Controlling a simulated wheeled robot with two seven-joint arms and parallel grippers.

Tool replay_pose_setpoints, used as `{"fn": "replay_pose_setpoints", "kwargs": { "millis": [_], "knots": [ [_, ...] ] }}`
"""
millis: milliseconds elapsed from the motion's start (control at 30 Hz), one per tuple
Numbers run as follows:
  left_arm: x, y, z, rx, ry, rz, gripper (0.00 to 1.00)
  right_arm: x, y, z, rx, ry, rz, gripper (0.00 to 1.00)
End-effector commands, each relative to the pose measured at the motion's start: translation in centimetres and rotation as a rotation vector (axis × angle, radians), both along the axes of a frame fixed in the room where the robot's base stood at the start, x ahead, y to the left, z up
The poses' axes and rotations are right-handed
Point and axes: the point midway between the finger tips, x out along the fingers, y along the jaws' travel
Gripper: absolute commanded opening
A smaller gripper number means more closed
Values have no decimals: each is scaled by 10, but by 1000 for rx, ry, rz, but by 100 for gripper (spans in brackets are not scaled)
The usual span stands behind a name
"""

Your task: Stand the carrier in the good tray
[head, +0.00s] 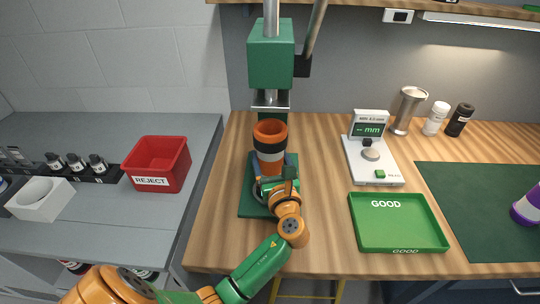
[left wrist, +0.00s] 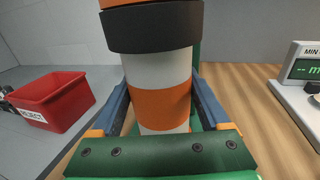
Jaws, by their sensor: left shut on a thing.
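The carrier (head: 270,140), an upright cylinder with orange, white and black bands, is at the green tube station, in front of its column. It also fills the middle of the left wrist view (left wrist: 160,72). My left gripper (head: 270,168) is shut on its lower part, with one blue-grey finger on each side. I cannot tell whether the carrier's bottom touches the green base plate (head: 250,206). The good tray (head: 400,228), green, shallow and empty, lies at the right front of the wooden table. My right gripper is not in view.
A gauge (head: 375,162) stands behind the tray, with a metal cup (head: 407,110) and two small bottles behind it. A dark green mat (head: 485,200) with a purple and white object (head: 527,206) lies right. A red reject bin (head: 157,163) sits on the left counter.

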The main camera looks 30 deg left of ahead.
Motion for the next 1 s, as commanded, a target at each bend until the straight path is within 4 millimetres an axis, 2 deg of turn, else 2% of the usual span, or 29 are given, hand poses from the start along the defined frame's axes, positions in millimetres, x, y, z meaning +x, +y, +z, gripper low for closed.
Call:
{"fn": "replay_pose_setpoints", "kwargs": {
  "millis": [100, 467, 1000],
  "knots": [
    [0, 0, 8, 1, -1, 0, 12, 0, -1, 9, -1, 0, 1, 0],
    [-3, -2, 8, 2, 1, 0, 12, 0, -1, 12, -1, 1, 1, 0],
    [-55, -34, 8, 1, 2, 0, 12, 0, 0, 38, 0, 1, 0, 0]
  ]
}}
